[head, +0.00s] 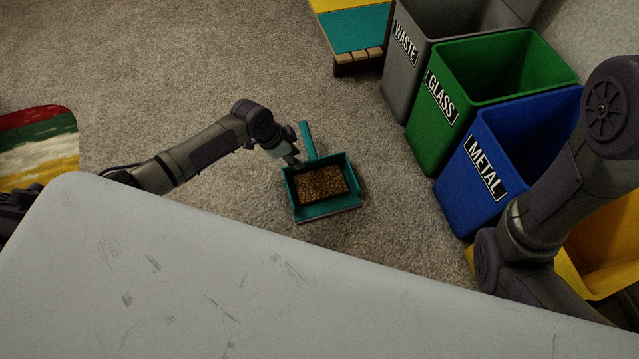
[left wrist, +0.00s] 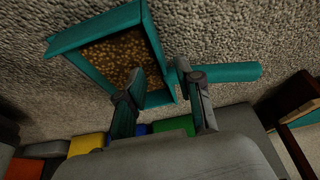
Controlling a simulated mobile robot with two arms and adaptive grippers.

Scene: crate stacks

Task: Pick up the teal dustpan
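The teal dustpan (head: 330,210) lies on the carpet, its tray holding brown, grainy material (head: 320,184). Its handle (head: 307,140) points away, towards the top of the head view. My left gripper (head: 294,159) is at the dustpan's back left corner, beside the base of the handle. In the left wrist view the gripper (left wrist: 161,73) is open, one finger over the tray (left wrist: 95,30) and the other over the base of the handle (left wrist: 230,72). I cannot tell whether either finger touches it. My right arm shows at the right, but its gripper is out of view.
Grey WASTE (head: 398,75), green GLASS (head: 420,135) and blue METAL (head: 458,195) bins stand to the right, with a yellow bin (head: 610,240) by my right arm. A yellow and teal bench (head: 355,30) is at the back.

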